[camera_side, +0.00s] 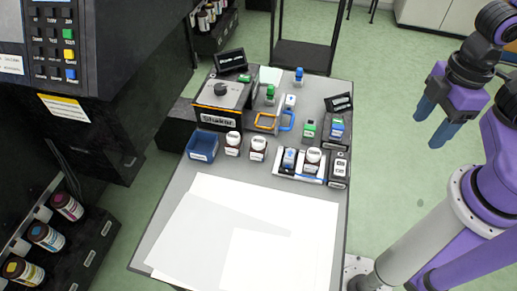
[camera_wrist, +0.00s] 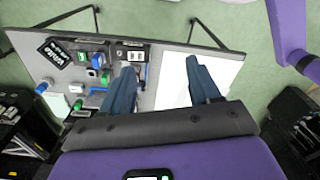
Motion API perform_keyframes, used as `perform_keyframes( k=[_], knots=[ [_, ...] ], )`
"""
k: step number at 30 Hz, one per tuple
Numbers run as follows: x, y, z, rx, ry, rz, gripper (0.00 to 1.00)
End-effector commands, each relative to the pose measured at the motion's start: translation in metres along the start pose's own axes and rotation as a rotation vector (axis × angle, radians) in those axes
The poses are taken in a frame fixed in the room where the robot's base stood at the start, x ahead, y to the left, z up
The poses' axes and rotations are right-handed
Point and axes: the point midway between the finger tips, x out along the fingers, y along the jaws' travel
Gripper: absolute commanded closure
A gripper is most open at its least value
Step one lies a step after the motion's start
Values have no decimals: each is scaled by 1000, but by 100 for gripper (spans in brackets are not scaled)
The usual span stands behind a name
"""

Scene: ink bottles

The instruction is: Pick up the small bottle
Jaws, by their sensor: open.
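Several small bottles stand on the grey table, and I cannot tell which one is meant. Two brown bottles with white caps, a left one (camera_side: 233,145) and a right one (camera_side: 258,149), stand beside the blue bin. A blue-capped bottle (camera_side: 289,159) and a white-capped bottle (camera_side: 312,160) sit in a white holder. Green-capped (camera_side: 309,130) and blue-capped (camera_side: 337,129) bottles stand behind them. My gripper (camera_side: 433,121) is open and empty, right of the table and apart from all bottles. In the wrist view its fingers (camera_wrist: 160,75) hide part of the table.
A blue bin (camera_side: 202,146) and a box labelled Shaker (camera_side: 220,103) stand at the table's left. White sheets (camera_side: 240,235) cover the front, clear of objects. A small black display (camera_side: 339,102) stands at the right edge. A dark machine (camera_side: 100,80) fills the left.

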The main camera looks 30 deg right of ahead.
Motion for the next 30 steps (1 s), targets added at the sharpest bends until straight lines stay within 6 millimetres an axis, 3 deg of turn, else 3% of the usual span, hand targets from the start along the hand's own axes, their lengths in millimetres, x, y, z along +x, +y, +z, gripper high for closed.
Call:
perform_keyframes(
  k=[4, 8, 20, 30],
  knots=[
    [0, 4, -10, 47, -2, 0, 38],
    [0, 16, -40, 189, -6, 2, 38],
    [20, 74, -163, 833, -15, 11, 38],
    [58, 130, -251, 1381, -20, 20, 38]
  ],
)
